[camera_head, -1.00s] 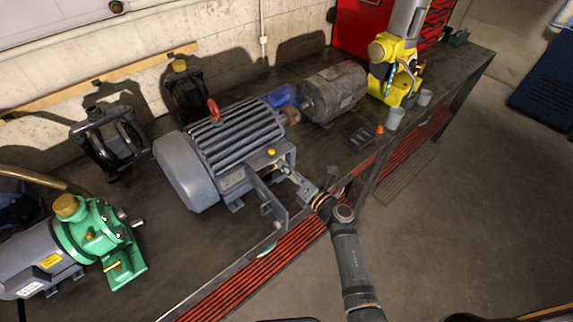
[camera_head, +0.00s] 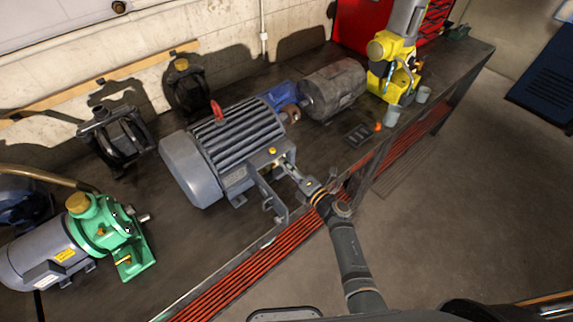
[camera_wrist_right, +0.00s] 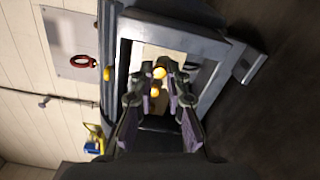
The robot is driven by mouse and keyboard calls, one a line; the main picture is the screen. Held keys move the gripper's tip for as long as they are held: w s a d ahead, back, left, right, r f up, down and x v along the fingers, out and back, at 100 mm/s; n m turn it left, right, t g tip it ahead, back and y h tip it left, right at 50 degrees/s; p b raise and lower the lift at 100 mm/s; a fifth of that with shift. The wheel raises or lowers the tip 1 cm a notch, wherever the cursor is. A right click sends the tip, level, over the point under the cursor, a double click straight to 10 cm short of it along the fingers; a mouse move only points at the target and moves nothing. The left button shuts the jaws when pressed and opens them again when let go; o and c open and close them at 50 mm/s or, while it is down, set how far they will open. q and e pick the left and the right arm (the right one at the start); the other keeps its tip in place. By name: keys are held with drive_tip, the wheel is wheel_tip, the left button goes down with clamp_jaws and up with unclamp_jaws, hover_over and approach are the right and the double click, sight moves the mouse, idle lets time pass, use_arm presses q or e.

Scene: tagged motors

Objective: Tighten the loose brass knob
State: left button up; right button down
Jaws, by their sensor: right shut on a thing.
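The large grey finned motor (camera_head: 235,145) stands mid-bench, with a grey box frame on its near side. My right gripper (camera_head: 288,167) reaches that near side from the right. In the right wrist view the gripper (camera_wrist_right: 160,74) is shut on a small round brass knob (camera_wrist_right: 159,72) between its fingertips. A second brass ball (camera_wrist_right: 154,92) shows just behind it, between the fingers. Another yellow knob sits on top of the box's edge (camera_head: 272,151). How far the gripped knob is seated cannot be seen. My left gripper is not in view.
A green pump with a grey motor (camera_head: 105,235) stands at the left. A rusty grey motor (camera_head: 335,90) and a yellow machine (camera_head: 392,75) stand at the right. Two grey cups (camera_head: 391,116) are near the front edge. Bare bench lies between pump and large motor.

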drive_tip(key=shift+f, duration=0.1)
drive_tip(key=c, duration=1.6)
unclamp_jaws()
drive_tip(key=shift+d, duration=0.1)
drive_tip(key=shift+s, duration=0.1)
drive_tip(key=v, duration=1.2)
drive_tip(key=shift+o, duration=0.2)
